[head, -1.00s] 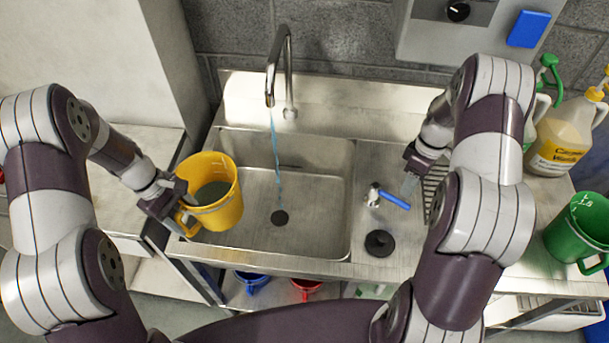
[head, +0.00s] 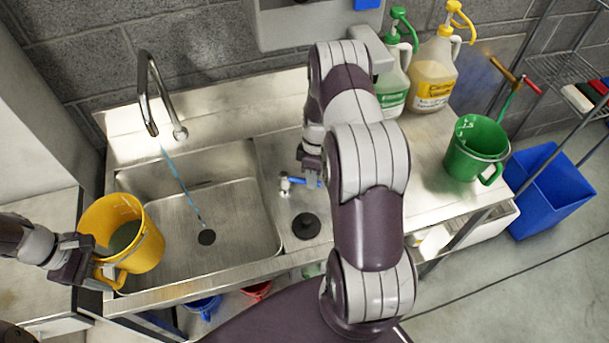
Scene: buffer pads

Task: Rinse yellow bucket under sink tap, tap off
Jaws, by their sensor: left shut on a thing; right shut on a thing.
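The yellow bucket (head: 147,247) is at the left front corner of the sink (head: 240,225), tilted a little, with greyish liquid inside. My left gripper (head: 98,270) is shut on its handle side. The tap spout (head: 146,90) stands at the back of the sink. A thin blue stream of water (head: 180,185) runs from it into the basin, right of the bucket and apart from it. The tap lever (head: 298,182), with a blue handle, is on the counter right of the basin. My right gripper (head: 313,172) is shut on the lever's blue end, partly hidden by my arm.
A green-capped jug (head: 393,85), a yellow-capped jug (head: 434,75) and a green bucket (head: 476,150) stand on the counter at right. A blue bin (head: 550,190) is on the floor beyond. Blue (head: 203,307) and red (head: 257,291) buckets sit below the sink.

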